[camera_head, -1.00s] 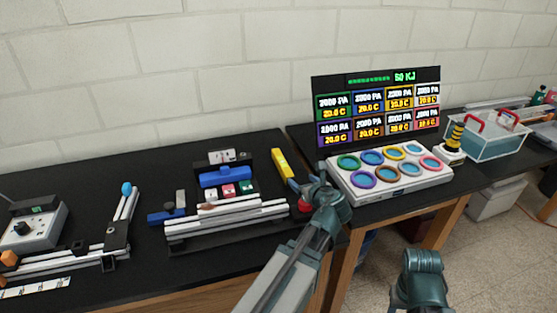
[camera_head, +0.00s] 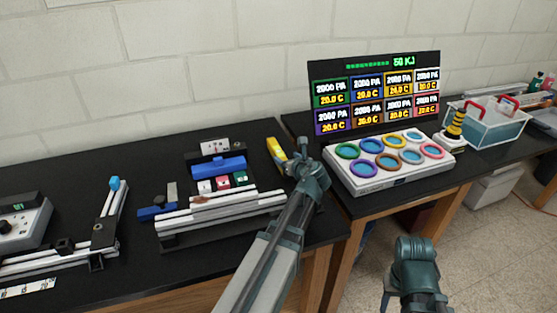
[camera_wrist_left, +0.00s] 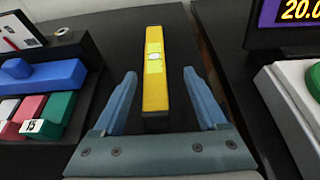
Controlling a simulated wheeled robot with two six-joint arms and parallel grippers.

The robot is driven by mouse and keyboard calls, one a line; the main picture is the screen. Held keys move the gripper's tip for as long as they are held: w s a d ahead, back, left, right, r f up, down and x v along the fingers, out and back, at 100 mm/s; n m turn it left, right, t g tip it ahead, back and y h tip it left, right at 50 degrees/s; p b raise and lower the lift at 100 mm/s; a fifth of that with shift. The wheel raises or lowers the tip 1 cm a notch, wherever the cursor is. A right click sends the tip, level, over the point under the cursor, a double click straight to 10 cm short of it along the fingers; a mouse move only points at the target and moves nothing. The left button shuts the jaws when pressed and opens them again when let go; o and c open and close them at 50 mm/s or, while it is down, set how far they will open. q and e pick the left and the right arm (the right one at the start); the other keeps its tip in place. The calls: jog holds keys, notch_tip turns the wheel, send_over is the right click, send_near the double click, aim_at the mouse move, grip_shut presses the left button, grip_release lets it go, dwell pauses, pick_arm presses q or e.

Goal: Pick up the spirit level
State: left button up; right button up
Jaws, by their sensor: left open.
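The spirit level is a yellow bar (camera_head: 276,152) lying on the black table, to the right of the blue block. In the left wrist view the spirit level (camera_wrist_left: 155,82) runs lengthwise away from me, with a pale vial window near its middle. My left gripper (camera_wrist_left: 158,85) is open, with one blue finger on each side of the level's near part and gaps on both sides. In the head view my left gripper (camera_head: 300,160) is over the level's near end and hides part of it. My right arm shows at the lower right, but its fingers are not visible.
A blue block (camera_head: 219,166) and red and green blocks stand close left of the level. A white panel with coloured rings (camera_head: 390,160) and a dark display (camera_head: 376,92) are on the right table. Bare black tabletop surrounds the level.

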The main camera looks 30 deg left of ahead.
aim_at(281, 154)
pick_arm(q)
jog(key=shift+w+a, duration=0.15)
jog(key=shift+a, duration=0.05)
jog(key=b+x, duration=0.1)
jog(key=x, duration=0.4)
jog(key=shift+a+b, duration=0.3)
jog(key=shift+b, duration=0.1)
jog(key=shift+s, duration=0.25)
grip_shut()
